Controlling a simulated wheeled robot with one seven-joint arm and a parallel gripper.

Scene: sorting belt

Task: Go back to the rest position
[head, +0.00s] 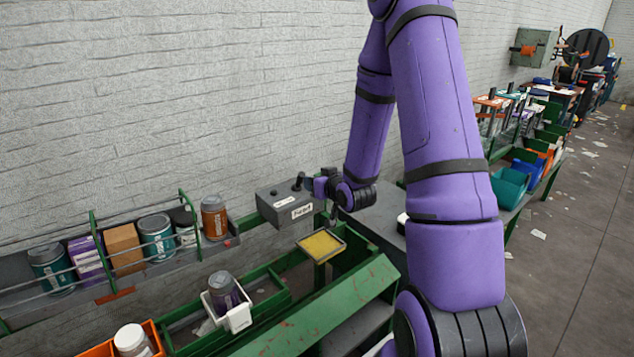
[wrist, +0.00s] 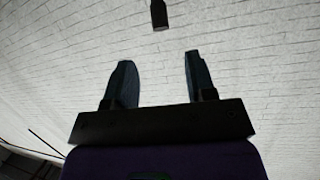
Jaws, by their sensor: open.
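My gripper (wrist: 160,66) is open in the wrist view, its two dark fingers apart with nothing between them. It faces the white brick wall (wrist: 60,60). A dark rod end (wrist: 158,15) shows ahead of the fingertips. In the head view my purple arm reaches down the middle, and its hand end is beside a grey control box (head: 285,207) with a dark lever (head: 299,181). The fingertips are too small to make out there.
A rail shelf at left holds several cans and boxes, including an orange can (head: 214,218). A white holder (head: 237,317) carries a dark can (head: 222,291). A yellow pad (head: 321,245) lies by the green belt frame (head: 325,318). Bins, including a teal bin (head: 509,187), stand right.

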